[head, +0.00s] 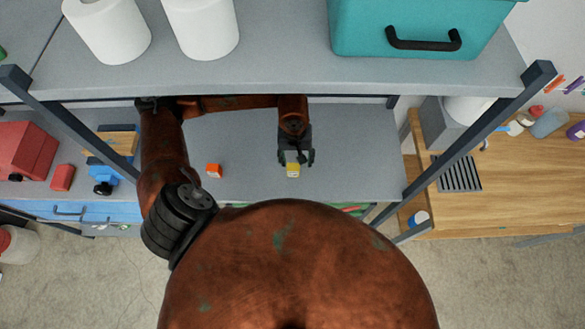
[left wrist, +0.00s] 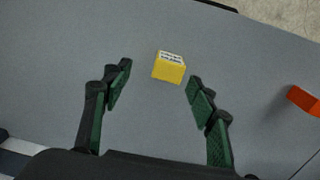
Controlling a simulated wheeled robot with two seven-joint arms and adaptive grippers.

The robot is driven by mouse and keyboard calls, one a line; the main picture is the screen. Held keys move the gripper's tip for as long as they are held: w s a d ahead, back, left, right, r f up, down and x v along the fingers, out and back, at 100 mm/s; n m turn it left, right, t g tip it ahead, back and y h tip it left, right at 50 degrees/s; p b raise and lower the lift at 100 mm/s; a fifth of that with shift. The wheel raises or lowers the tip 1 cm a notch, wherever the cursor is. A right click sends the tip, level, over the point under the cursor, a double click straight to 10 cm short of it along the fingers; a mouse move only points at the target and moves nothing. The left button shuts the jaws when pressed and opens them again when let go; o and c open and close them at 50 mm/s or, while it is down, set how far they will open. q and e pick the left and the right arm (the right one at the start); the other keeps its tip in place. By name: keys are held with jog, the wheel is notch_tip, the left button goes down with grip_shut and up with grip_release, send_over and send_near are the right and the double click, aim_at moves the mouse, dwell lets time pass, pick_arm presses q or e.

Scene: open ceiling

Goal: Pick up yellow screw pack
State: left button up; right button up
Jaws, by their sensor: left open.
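The yellow screw pack (head: 293,171) is a small yellow box on the grey shelf under the upper board in the head view. In the left wrist view the pack (left wrist: 169,67) shows a white printed label on one face and lies beyond the fingertips, roughly midway between their lines. My left gripper (head: 296,158) is open and empty, close to the pack in the head view. Its two dark fingers with green pads (left wrist: 160,83) stand wide apart in the left wrist view. My right gripper shows in neither view.
An orange box (head: 214,171) lies left of the pack on the same shelf and also shows in the left wrist view (left wrist: 304,100). The upper board (head: 270,75) overhangs, carrying white rolls (head: 202,27) and a teal toolbox (head: 425,25). Slanted dark posts (head: 470,140) flank the shelf.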

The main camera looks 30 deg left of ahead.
aim_at(293, 167)
pick_arm(q)
jog(key=shift+a+r+y, duration=0.15)
jog(key=shift+a+y, duration=0.15)
jog(key=shift+a, duration=0.35)
jog(key=shift+a+f, duration=0.1)
jog(key=shift+f, duration=0.2)
jog(key=shift+f+p, duration=0.3)
jog(key=shift+f, duration=0.6)
jog(key=f, duration=0.1)
jog(key=f+p, duration=0.1)
jog(key=f, duration=0.2)
jog(key=shift+s+d+f, duration=0.15)
jog(key=shift+d, duration=0.1)
jog(key=shift+f, duration=0.4)
jog(key=shift+c, duration=0.3)
jog(key=c, duration=1.3)
